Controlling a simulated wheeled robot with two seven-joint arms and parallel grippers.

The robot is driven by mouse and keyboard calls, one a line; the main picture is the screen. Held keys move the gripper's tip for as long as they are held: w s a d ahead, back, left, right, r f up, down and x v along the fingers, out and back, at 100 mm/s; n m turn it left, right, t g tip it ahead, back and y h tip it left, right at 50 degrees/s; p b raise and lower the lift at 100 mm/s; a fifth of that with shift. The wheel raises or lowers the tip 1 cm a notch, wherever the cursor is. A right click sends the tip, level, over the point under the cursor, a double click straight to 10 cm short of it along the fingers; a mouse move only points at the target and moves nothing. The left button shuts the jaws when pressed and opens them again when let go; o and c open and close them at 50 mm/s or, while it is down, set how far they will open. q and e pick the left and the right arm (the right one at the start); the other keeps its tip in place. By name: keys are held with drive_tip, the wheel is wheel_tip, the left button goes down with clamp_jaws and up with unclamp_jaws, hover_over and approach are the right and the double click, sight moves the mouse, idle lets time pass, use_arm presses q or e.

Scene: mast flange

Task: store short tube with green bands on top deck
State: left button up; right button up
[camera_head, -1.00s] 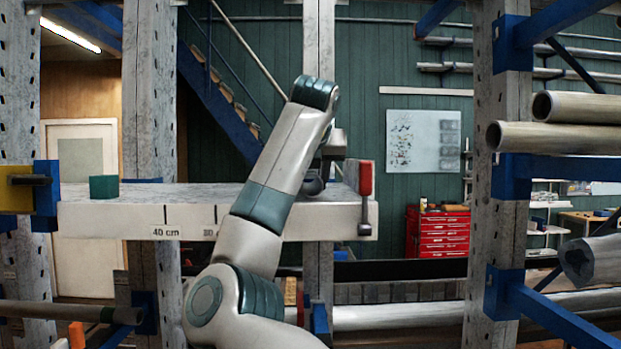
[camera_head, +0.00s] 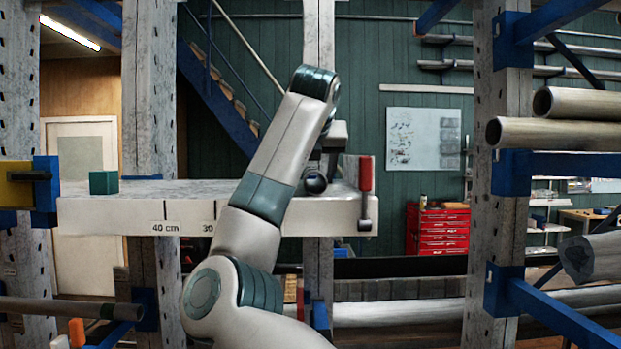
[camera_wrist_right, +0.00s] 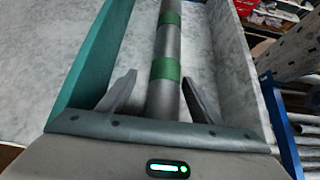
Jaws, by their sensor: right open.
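The grey tube with green bands (camera_wrist_right: 167,42) runs lengthwise up the right wrist view, over a pale mottled surface. My right gripper (camera_wrist_right: 158,78) is open, with one finger on each side of the tube and gaps showing beside it. The tube's near part is hidden under the gripper body. In the head view my right gripper (camera_head: 336,150) is partly hidden behind my arm, above the pale deck (camera_head: 110,215). A dark round end (camera_head: 316,182) shows just below it; I cannot tell if it is the tube. My left gripper is out of view.
A green block (camera_head: 103,182) sits on the deck's left part. A red-handled clamp (camera_head: 366,176) is at its right end. A post (camera_head: 497,120) and several tubes on blue arms stand at right. A teal wall (camera_wrist_right: 92,55) flanks the tube in the wrist view.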

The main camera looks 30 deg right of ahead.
drive_tip(key=b+v, duration=0.4)
drive_tip(key=v, duration=1.2)
drive_tip(key=shift+s+a+r+b, duration=0.15)
drive_tip(key=shift+a+r+b, duration=0.05)
drive_tip(key=shift+b, duration=0.2)
drive_tip(key=shift+f, duration=0.1)
idle(0.3)
